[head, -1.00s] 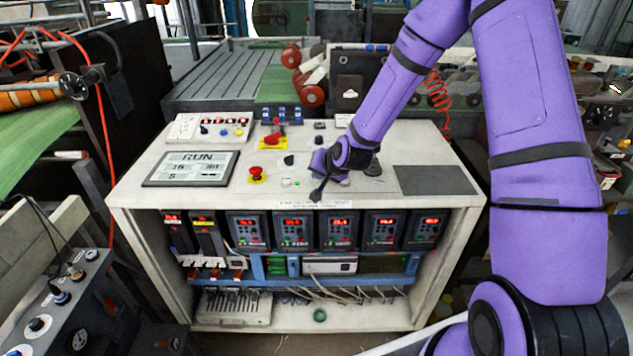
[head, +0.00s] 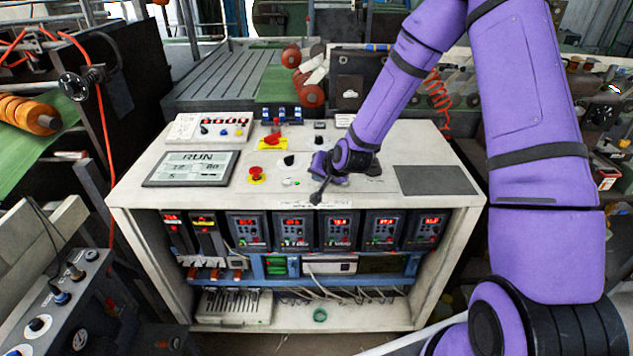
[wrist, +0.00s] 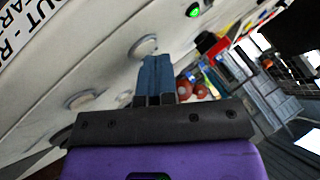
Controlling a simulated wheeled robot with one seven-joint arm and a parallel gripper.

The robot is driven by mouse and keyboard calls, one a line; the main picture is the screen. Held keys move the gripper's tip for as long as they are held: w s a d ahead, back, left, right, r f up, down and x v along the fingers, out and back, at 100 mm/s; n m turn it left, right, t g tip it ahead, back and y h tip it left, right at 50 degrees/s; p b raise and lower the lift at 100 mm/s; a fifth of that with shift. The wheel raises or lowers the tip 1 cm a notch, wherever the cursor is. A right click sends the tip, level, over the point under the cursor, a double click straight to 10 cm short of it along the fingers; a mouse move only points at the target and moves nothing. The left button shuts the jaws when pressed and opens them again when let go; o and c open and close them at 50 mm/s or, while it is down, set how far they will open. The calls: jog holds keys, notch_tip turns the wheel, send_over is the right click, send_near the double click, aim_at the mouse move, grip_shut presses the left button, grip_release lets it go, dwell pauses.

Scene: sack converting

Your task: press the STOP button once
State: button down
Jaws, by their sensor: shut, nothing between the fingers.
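The control console's pale top (head: 220,197) carries the buttons. I cannot read a STOP label on any of them. A red mushroom button on a yellow base (head: 256,173) stands right of the display (head: 190,168), which reads RUN. A small green-lit button (head: 297,183) sits near the front edge and shows in the wrist view (wrist: 193,11). Two pale round buttons, one (wrist: 143,46) close to the fingertips and one (wrist: 80,99) farther left, show in the wrist view. My gripper (head: 317,197) is shut and empty, low over the console's front edge; contact cannot be told.
A second red control on a yellow base (head: 272,141) and a small white box of switches (head: 210,128) stand toward the back. A dark flat plate (head: 434,180) lies on the right. Lit drive units (head: 340,230) fill the open front. Machinery stands behind.

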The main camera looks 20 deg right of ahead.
jog(key=shift+r, duration=3.35)
